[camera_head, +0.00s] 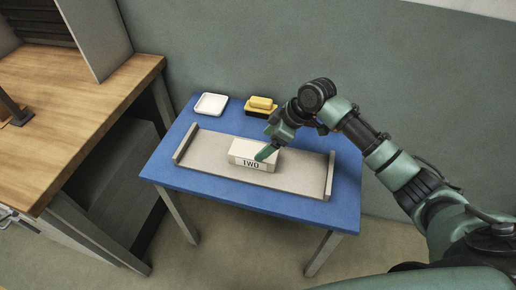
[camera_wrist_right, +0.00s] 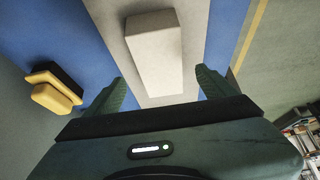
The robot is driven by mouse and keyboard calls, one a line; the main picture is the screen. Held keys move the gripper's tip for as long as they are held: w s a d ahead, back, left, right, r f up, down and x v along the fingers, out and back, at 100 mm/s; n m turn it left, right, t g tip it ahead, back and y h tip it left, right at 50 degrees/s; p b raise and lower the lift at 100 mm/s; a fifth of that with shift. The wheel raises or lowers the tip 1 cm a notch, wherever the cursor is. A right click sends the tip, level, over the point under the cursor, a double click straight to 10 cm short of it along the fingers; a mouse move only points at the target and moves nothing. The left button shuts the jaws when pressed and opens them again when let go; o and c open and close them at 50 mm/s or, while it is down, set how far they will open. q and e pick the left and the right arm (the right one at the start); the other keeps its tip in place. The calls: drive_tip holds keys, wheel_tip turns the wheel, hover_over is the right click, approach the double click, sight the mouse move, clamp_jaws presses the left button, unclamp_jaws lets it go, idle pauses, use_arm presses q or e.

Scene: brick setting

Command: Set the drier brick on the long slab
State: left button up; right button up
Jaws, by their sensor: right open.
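A pale brick (camera_head: 252,155) with "TWO" on its front lies on the long grey slab (camera_head: 210,158), which has a raised bar at each end. My right gripper (camera_head: 266,152) is at the right part of the brick, partly covering it from the head camera. In the right wrist view the open gripper (camera_wrist_right: 162,90) has a finger on each side, with the pale brick (camera_wrist_right: 155,45) showing between and beyond them. I cannot tell whether the fingers touch it. The slab (camera_wrist_right: 112,22) runs beneath the brick. My left gripper is out of view.
The slab lies on a blue table (camera_head: 165,165). Behind it are a white square dish (camera_head: 211,104) and a yellow block (camera_head: 262,103) on a dark base. A wooden workbench (camera_head: 80,90) stands to the left. The slab's left part is bare.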

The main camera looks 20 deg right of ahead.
drive_tip(key=shift+v, duration=2.35)
